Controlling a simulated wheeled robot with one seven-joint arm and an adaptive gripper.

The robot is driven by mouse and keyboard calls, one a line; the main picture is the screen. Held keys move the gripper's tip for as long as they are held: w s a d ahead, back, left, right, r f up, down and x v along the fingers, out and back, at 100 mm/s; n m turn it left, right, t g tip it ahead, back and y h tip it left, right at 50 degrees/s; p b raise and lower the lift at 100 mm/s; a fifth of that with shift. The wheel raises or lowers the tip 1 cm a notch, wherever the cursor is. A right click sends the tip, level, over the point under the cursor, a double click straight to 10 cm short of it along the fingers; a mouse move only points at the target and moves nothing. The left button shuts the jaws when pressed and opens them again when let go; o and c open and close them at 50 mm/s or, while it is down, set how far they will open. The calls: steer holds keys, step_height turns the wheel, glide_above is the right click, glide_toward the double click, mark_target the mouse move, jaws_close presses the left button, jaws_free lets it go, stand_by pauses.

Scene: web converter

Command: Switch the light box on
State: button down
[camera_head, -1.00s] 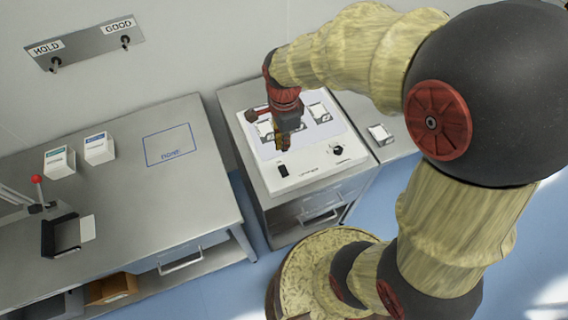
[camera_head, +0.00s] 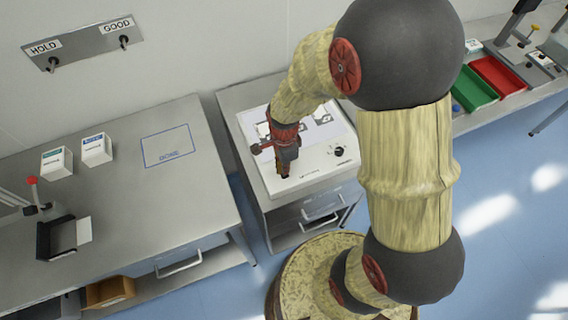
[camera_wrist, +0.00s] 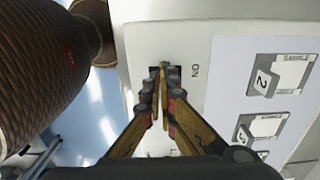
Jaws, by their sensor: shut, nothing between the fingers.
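The white light box (camera_head: 318,172) stands on a grey cabinet in the middle of the head view, with a pale panel and a black knob (camera_head: 339,151) at its front right. My gripper (camera_head: 284,175) is shut and empty, pointing down at the box's front left corner. It hides the black switch in the head view. In the wrist view the shut fingertips (camera_wrist: 162,70) are over the dark switch (camera_wrist: 153,73), beside the printed ON mark (camera_wrist: 195,72). The fingers cover most of the switch, so I cannot tell its position or whether they touch it.
Sample cards (camera_wrist: 287,74) lie on the panel. The left bench (camera_head: 190,190) holds two small boxes (camera_head: 96,149) and a marked DONE square. Green (camera_head: 474,89) and red (camera_head: 499,76) trays sit on the right bench.

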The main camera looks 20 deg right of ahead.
stand_by(0.3)
steer(key=shift+s+f, duration=0.2)
steer(key=shift+f, duration=0.25)
